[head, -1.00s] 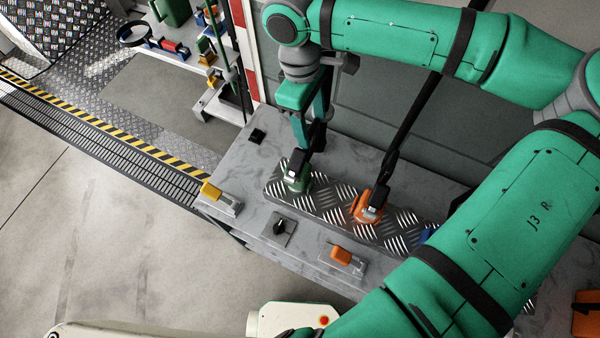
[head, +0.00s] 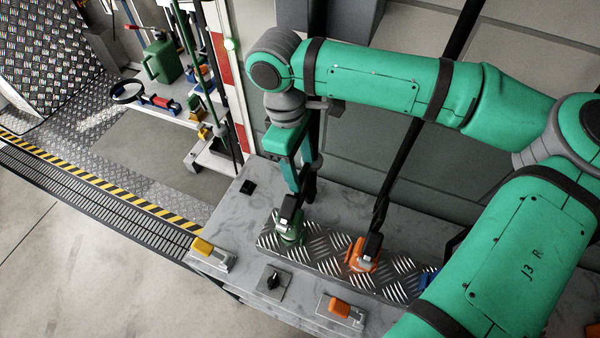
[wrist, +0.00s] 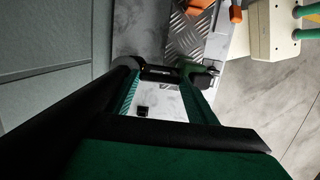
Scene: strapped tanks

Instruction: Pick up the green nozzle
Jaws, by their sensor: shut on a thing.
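The green nozzle (head: 288,230), with a black top, stands upright at the left end of a diamond-plate strip (head: 330,268). My gripper (head: 298,194) reaches down to its top from above. The jaws are shut on the nozzle's upper part; the exact contact is partly hidden in the head view. I see no clear gap between nozzle and strip.
An orange nozzle (head: 361,254) with a black hose stands to the right on the same strip. The grey bench front carries a yellow-handled switch (head: 203,246), a black knob (head: 273,281) and an orange-handled switch (head: 340,307). A grey wall panel (head: 365,160) stands behind.

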